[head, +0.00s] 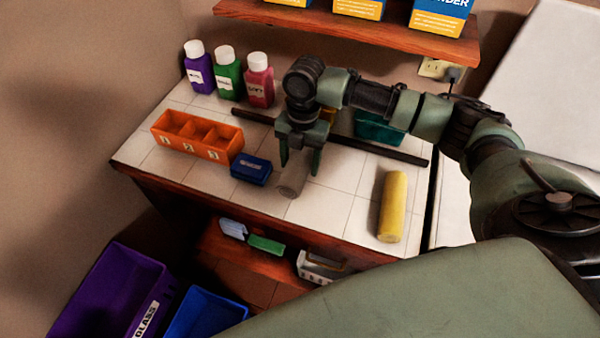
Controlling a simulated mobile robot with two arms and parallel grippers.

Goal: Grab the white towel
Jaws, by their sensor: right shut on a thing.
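The white towel (292,184) looks like a small pale grey-white roll on the tiled counter, near its middle. My right gripper (299,168) reaches down over it from the right, fingers pointing down. The fingers are closed around the upper part of the roll, which partly hides it. The towel's lower end shows below the fingertips, on or just over the tiles; I cannot tell which. My left gripper is not in view.
A yellow roll (392,207) lies to the right. A blue box (251,169) and orange divided tray (196,135) are on the left. Several bottles (228,73) stand behind. A dark bar (357,142) crosses behind the gripper. A wooden shelf (335,30) hangs above.

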